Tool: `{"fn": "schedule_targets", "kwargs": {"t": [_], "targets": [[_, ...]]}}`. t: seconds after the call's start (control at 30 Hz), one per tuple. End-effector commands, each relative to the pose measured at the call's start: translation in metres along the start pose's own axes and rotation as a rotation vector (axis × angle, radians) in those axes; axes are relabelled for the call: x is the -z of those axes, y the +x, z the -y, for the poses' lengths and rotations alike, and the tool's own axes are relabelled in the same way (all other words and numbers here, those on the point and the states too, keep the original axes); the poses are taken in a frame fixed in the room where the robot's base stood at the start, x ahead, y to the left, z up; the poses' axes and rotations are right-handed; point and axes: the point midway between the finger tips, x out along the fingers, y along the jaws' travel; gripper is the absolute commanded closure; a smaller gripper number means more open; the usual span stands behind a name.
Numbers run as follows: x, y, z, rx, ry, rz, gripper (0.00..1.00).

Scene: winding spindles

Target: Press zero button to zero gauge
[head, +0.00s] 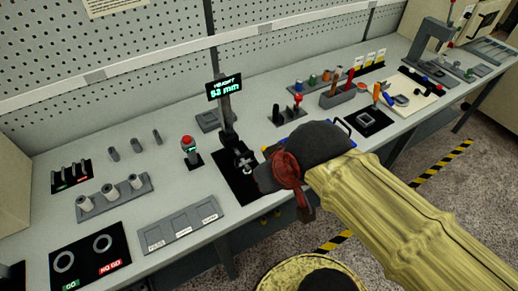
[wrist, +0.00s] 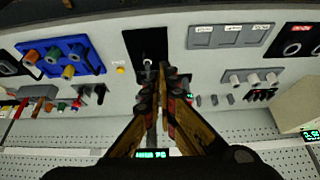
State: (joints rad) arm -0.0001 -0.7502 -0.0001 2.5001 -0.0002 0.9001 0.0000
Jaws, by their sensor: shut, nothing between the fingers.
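The height gauge display (head: 225,88) reads "HEIGHT 52 mm" in green in the head view. It stands on a dark post over a black base plate (head: 237,191). In the wrist view, the black plate (wrist: 136,42) lies beyond my fingertips. A small yellow button (wrist: 121,70) is beside the plate, on its left, next to a small label too blurred to read surely. My gripper (wrist: 163,76) is shut and empty, its fingertips to the right of the button and apart from it. In the head view, my gripper (head: 305,211) hangs near the bench front, and I cannot make out the button.
A grey three-part tray (head: 180,229) and a grey block with pegs (head: 115,197) sit left of the gauge. A red-topped device (head: 189,147) stands beside it. A blue holder (wrist: 60,57) with several coloured parts is near the button. Pegboard backs the bench.

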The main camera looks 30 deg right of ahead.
Motion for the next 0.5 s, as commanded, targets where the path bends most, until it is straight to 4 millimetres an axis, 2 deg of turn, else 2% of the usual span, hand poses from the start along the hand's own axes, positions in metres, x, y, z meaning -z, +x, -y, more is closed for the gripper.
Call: {"fn": "schedule_targets", "kwargs": {"t": [0.17,0.27,0.37,0.5], "targets": [[0.003,0.001,-0.003,-0.008,-0.002,-0.002,1.0],[0.018,0.004,-0.015,-0.046,-0.015,-0.015,1.0],[0.049,0.013,-0.042,-0.122,-0.052,-0.043,1.0],[0.111,0.034,-0.096,-0.256,-0.166,-0.098,1.0]]}}
